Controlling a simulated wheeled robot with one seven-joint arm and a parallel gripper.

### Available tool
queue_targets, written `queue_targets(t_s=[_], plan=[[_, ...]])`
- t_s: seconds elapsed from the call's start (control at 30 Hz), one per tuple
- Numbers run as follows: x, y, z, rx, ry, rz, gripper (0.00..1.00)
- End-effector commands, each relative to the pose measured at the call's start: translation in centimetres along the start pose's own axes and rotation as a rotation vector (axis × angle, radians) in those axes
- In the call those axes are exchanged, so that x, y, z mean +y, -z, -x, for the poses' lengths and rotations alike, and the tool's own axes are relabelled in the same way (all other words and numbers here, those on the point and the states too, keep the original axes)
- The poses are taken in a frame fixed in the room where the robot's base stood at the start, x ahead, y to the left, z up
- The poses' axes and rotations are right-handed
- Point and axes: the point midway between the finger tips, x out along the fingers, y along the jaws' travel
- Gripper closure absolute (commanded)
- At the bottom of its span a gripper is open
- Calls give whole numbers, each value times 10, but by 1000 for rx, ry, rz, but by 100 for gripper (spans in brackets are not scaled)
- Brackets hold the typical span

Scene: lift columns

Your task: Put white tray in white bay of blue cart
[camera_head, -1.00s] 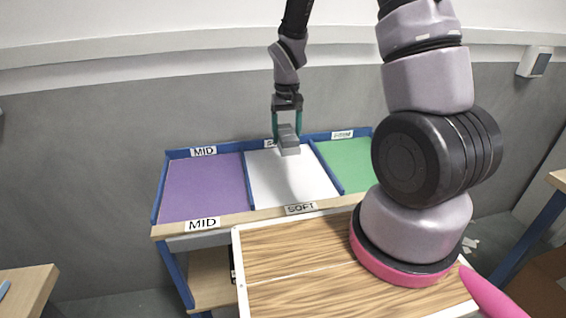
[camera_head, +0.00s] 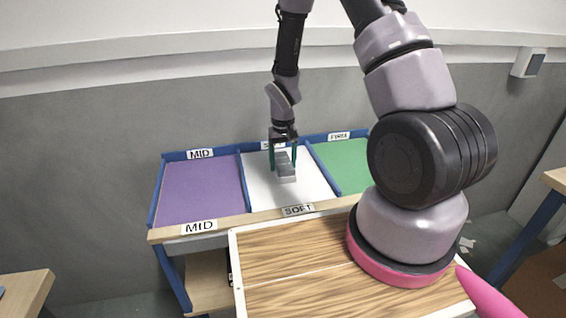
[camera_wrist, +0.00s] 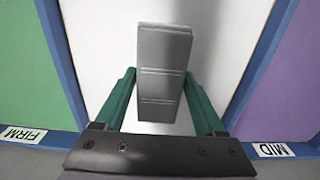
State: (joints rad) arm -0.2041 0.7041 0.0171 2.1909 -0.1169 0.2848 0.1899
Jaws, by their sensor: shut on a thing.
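The blue cart (camera_head: 155,195) has a purple bay, a white bay (camera_head: 312,190) and a green bay side by side, split by blue dividers. The small tray (camera_head: 287,173), grey-white and block-like, is in my gripper (camera_head: 284,165) over the white bay. The wrist view shows the tray (camera_wrist: 163,75) between the two green fingers of my gripper (camera_wrist: 164,108), with white bay floor (camera_wrist: 222,50) around it. Whether the tray touches the bay floor I cannot tell.
The purple bay (camera_head: 200,192) marked MID and the green bay (camera_head: 343,163) marked FIRM look empty. A SOFT label (camera_head: 298,210) is on the front rail. A wall stands behind the cart. A wooden table (camera_head: 25,290) is at lower left.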

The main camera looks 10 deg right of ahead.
Motion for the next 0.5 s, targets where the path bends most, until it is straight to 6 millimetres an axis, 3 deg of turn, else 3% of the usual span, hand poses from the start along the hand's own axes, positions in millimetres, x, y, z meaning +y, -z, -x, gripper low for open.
queue_targets(t_s=[0.07, 0.1, 0.17, 0.5], plan=[[0, 0, -2, 0, 0, 0, 64], [0, 0, -3, 0, 0, 0, 20], [0, 0, -2, 0, 0, 0, 0], [0, 0, 5, 1, 0, 0, 0]])
